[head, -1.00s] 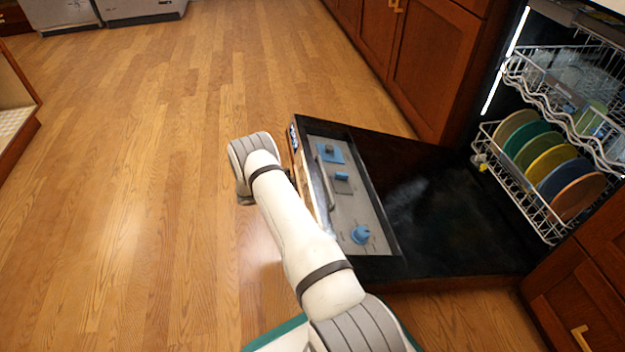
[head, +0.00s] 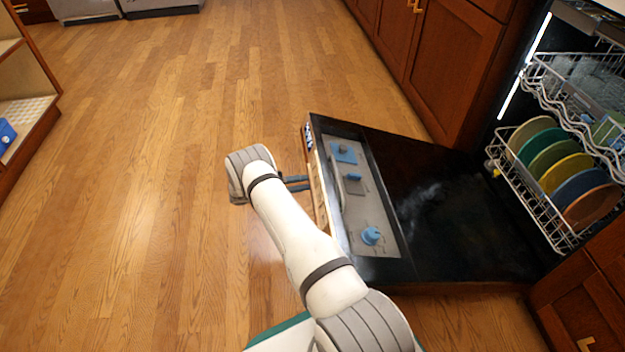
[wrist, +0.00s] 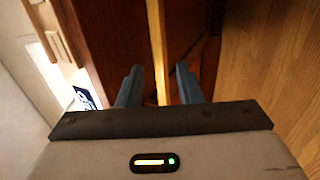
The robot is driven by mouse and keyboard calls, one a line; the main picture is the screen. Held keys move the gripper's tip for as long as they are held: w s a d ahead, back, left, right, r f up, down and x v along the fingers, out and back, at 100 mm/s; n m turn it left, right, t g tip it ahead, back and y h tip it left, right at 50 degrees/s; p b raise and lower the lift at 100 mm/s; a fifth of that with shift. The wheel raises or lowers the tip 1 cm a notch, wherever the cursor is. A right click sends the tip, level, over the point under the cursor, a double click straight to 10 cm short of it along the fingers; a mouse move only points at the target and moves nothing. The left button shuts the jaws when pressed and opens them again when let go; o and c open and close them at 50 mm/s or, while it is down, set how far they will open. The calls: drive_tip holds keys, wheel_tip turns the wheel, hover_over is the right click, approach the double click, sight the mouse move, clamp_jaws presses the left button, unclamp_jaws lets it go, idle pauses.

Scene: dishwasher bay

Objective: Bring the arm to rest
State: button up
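My arm reaches out over the floor in the head view, bent at the elbow. My gripper (head: 297,184) points right, toward the outer edge of the lowered dishwasher door (head: 450,225).
The lower rack (head: 535,205) holds several coloured plates, and the upper rack (head: 575,90) sits above it. Wooden cabinets (head: 450,60) line the right. A shelf unit (head: 30,100) stands at the left. The wood floor (head: 150,200) is open on the left.

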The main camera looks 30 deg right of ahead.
drive_tip(key=shift+a, duration=0.25)
drive_tip(key=shift+b+x, duration=0.95)
drive_tip(key=shift+x, duration=2.9)
drive_tip(key=shift+w, duration=0.15)
